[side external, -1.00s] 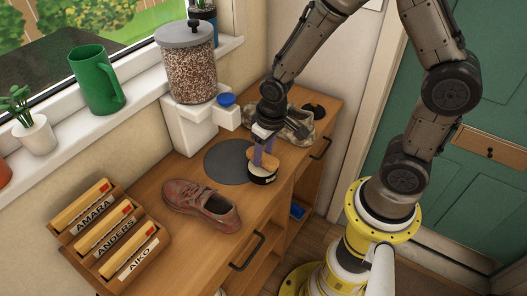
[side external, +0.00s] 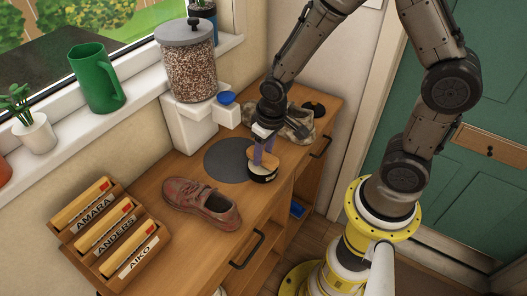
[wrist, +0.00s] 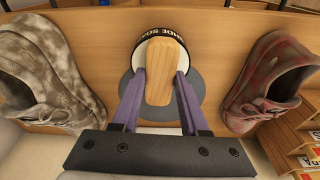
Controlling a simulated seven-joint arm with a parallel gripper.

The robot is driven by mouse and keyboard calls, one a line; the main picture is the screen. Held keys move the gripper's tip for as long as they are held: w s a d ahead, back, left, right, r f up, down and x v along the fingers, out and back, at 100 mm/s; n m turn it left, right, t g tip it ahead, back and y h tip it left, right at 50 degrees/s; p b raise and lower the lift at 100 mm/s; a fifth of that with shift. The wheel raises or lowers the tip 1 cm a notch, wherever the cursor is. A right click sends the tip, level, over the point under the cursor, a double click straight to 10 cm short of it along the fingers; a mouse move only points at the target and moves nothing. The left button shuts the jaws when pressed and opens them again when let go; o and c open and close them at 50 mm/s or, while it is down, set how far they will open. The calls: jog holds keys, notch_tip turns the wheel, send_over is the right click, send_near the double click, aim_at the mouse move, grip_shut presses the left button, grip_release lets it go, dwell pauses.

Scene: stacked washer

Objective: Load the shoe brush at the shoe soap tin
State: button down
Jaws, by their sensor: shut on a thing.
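The shoe brush (wrist: 164,75) has a pale wooden back and is held between the purple fingers of my gripper (wrist: 164,85). My gripper (side external: 265,158) is shut on it, directly over the shoe soap tin (side external: 262,176). The tin is a low, round, black-banded tin with white lettering, and it also shows behind the brush in the wrist view (wrist: 168,32). The brush appears to be down at the tin's top; its bristles and the exact contact are hidden. The tin stands on the wooden bench at the edge of a round dark grey mat (side external: 222,158).
A reddish shoe (side external: 202,205) lies in front of the mat on the bench. A pale mottled shoe (side external: 297,125) stands behind my gripper. A rack of name cards (side external: 108,235) is at the left. A dispenser jar (side external: 188,70) stands at the wall.

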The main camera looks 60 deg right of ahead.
aim_at(265, 154)
dwell(0.3)
jog(key=shift+r, duration=3.5)
jog(key=shift+d, duration=0.4)
jog(key=w+d+r+m, duration=0.3)
jog(key=d, duration=0.6)
jog(key=w+d+r+m, duration=0.2)
jog(key=d+r, duration=0.1)
jog(key=d, duration=0.6)
jog(key=s+d+r+m+h, duration=0.1)
jog(key=s+d+r+m, duration=0.1)
jog(key=d+r, duration=0.8)
jog(key=shift+s+d+r, duration=0.4)
jog(key=shift+s+r, duration=0.25)
